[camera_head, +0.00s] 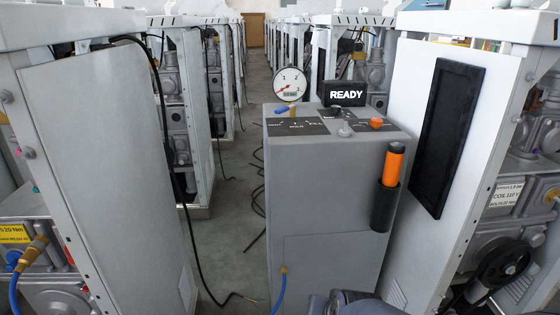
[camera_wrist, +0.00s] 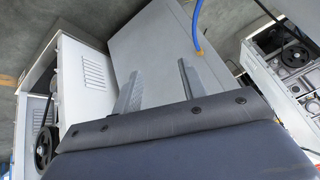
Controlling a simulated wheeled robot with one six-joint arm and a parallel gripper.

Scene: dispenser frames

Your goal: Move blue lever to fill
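The blue lever (camera_head: 281,109) is small and sits on top of the grey dispenser cabinet (camera_head: 325,215), at the rear left of its top. Its blue handle points left, on the side away from the FILL marking. The dark label plate (camera_head: 297,127) in front of it carries small white lettering, with FILL at its right end; the rest is hard to read. My gripper (camera_wrist: 159,68) shows in the wrist view with its two grey fingers apart and nothing between them. It is low, by the cabinet's front, well away from the lever. The fingers are not visible in the head view.
A round gauge (camera_head: 290,84), a READY display (camera_head: 344,93) and an orange knob (camera_head: 376,123) are on the cabinet top. White machine frames flank both sides. Black cables (camera_head: 258,195) lie on the left floor.

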